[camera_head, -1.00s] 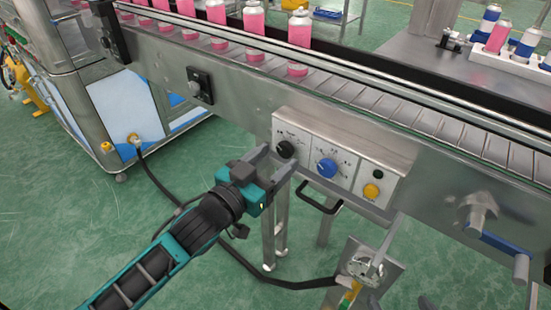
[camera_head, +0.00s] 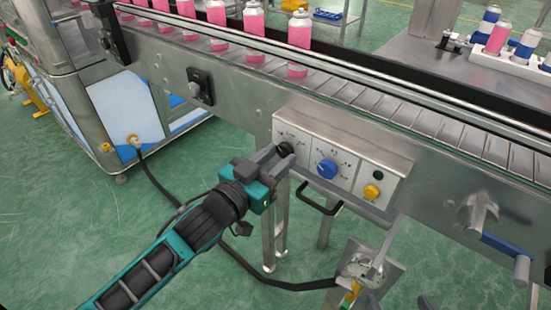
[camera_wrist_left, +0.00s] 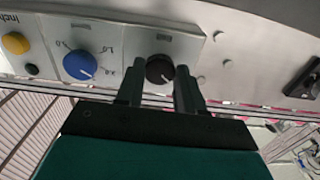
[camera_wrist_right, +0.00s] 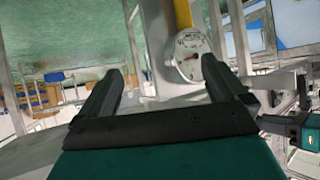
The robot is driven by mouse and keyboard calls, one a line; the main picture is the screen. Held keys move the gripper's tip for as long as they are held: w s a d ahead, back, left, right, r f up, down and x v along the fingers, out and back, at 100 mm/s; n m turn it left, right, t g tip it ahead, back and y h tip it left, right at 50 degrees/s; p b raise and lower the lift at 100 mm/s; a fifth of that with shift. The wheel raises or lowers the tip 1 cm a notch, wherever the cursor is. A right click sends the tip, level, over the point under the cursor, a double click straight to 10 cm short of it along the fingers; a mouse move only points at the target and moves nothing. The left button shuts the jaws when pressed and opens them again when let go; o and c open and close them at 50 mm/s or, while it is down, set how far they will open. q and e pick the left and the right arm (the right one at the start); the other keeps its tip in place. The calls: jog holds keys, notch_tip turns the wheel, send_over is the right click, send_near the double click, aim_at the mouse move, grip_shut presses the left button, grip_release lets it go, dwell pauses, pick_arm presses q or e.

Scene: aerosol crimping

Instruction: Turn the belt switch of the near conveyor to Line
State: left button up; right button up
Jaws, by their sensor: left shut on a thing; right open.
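The near conveyor's control panel (camera_head: 306,152) hangs on the side of the conveyor. Its black belt switch (camera_head: 287,148) is the leftmost knob and also shows in the left wrist view (camera_wrist_left: 160,69). A blue dial (camera_head: 326,168) and a yellow button (camera_head: 371,191) are to its right. My left gripper (camera_head: 277,158) is at the black switch, with a finger on each side of it, shut on it; the left wrist view shows the two fingertips (camera_wrist_left: 158,84) at the knob. The switch's labels are too small to read. My right gripper (camera_wrist_right: 115,82) is open and empty in its wrist view.
Pink cans (camera_head: 299,32) stand on the conveyor belt (camera_head: 345,92). A small black switch box (camera_head: 200,86) is on the rail to the left. A black handle (camera_head: 319,205) is below the panel. A gauge (camera_wrist_right: 189,57) is ahead of my right gripper.

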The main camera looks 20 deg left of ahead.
jog(key=shift+r, duration=0.15)
pick_arm(q)
jog(key=shift+r+m+p, duration=0.1)
jog(key=shift+m+p, duration=0.35)
jog(key=shift+m, duration=0.05)
jog(key=shift+m+p, duration=0.55)
jog(key=shift+m, duration=0.05)
jog(key=m+p, duration=0.2)
jog(key=m, duration=0.1)
jog(key=shift+a+m+p, duration=0.1)
jog(key=shift+m+p, duration=0.25)
jog(key=shift+m, duration=1.25)
jog(key=shift+m+p, duration=0.4)
jog(key=shift+m, duration=0.2)
pick_arm(e)
jog(key=shift+s+d+r+h, duration=0.15)
jog(key=shift+s+d+r, duration=0.15)
jog(key=shift+d+r, duration=0.25)
jog(key=shift+s+d+r+h, duration=0.15)
jog(key=shift+s+d+r, duration=0.1)
jog(key=shift+d+r, duration=0.25)
pick_arm(q)
jog(key=shift+m, duration=0.3)
pick_arm(e)
jog(key=shift+d, duration=0.1)
